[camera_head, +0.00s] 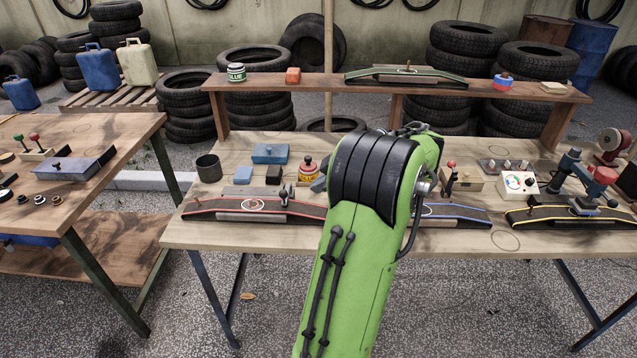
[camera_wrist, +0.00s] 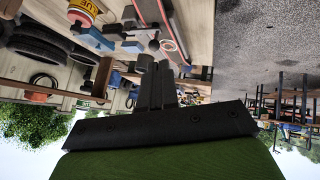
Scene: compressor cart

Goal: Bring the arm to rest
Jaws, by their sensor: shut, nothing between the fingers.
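My gripper (camera_wrist: 156,70) shows in the wrist view as two dark fingers lying together, shut and empty. In the head view my green arm with its black-ribbed joint reaches up over the middle of the workbench (camera_head: 215,236) and hides most or all of the gripper. I cannot tell whether the fingers touch anything.
Left of my arm are a red-edged ramp (camera_head: 215,207), a dark cup (camera_head: 208,167) and a yellow-red container (camera_head: 309,174). Right are a blue-edged ramp (camera_head: 460,213) and a yellow-edged ramp (camera_head: 570,215). A raised shelf (camera_head: 330,84) runs behind; another table (camera_head: 110,130) stands left.

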